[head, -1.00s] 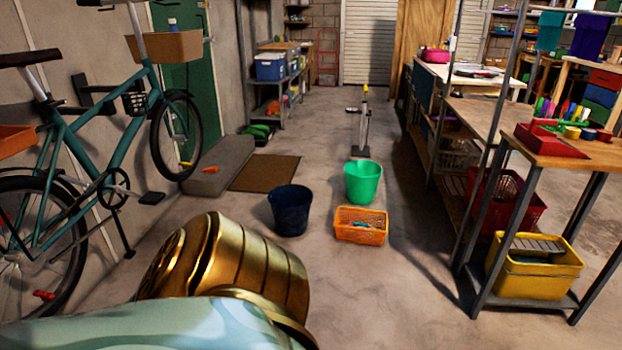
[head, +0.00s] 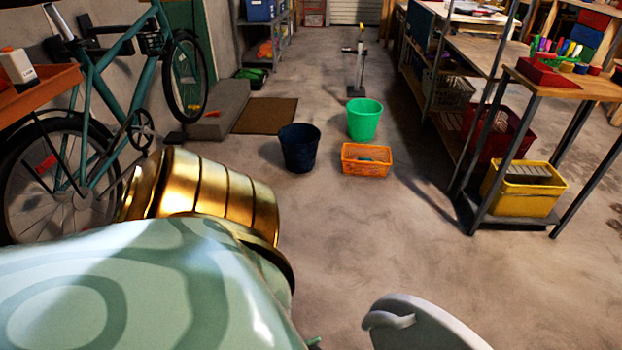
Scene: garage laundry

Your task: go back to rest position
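No gripper shows in the head view. A gold ribbed and pale green patterned arm part, which looks like part of my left arm, fills the lower left. Its gripper end is out of the picture. A pale grey rounded piece stands at the bottom edge, right of centre; I cannot tell what it belongs to. My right gripper is out of view.
A dark blue bucket (head: 299,148), a green bucket (head: 364,120) and an orange basket (head: 367,160) stand on the floor ahead. A teal bicycle (head: 110,85) is at the left. A workbench (head: 580,86) with a yellow bin (head: 523,188) below stands right. The lower right floor is clear.

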